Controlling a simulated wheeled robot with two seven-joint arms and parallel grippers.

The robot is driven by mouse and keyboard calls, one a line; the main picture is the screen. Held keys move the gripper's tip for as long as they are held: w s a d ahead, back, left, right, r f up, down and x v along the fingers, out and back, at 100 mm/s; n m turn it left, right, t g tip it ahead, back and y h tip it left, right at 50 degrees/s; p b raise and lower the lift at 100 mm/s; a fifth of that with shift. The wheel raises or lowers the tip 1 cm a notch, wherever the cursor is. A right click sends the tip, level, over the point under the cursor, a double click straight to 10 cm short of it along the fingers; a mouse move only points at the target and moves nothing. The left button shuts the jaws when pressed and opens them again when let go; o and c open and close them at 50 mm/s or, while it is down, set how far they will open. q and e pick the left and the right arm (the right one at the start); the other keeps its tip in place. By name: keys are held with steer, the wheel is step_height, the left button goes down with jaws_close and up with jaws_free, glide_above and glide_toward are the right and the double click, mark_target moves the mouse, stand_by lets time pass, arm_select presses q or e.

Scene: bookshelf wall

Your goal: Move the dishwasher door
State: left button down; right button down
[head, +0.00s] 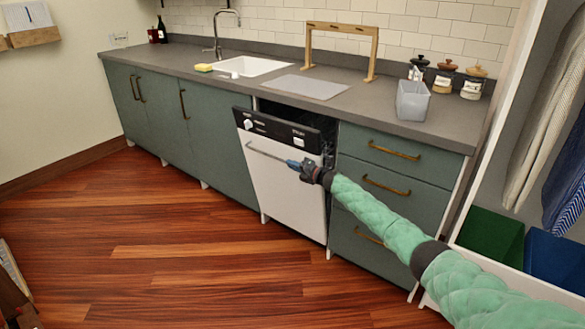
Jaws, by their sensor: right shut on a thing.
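The dishwasher door (287,188) is white with a black control strip along its top and a long bar handle (264,152). It is tilted a little forward, with a dark gap showing between its top and the counter. My right arm, in green quilted covering, reaches in from the lower right. My right gripper (293,164) is at the right part of the bar handle and is shut on it. The fingertips are small and partly hidden by the gripper body. My left gripper is not in view.
Green cabinets (165,110) stand left of the dishwasher, and drawers with brass handles (393,190) stand right of it. The wooden floor (190,250) in front is clear.

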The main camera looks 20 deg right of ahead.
steer(key=c, duration=1.5)
jaws_free()
steer(key=shift+o, duration=0.2)
steer(key=shift+s+d+f, duration=0.1)
steer(key=shift+s+d, duration=0.25)
steer(key=shift+s, duration=0.05)
steer(key=v, duration=0.6)
steer(key=shift+s+d, duration=0.2)
steer(key=shift+s, duration=0.1)
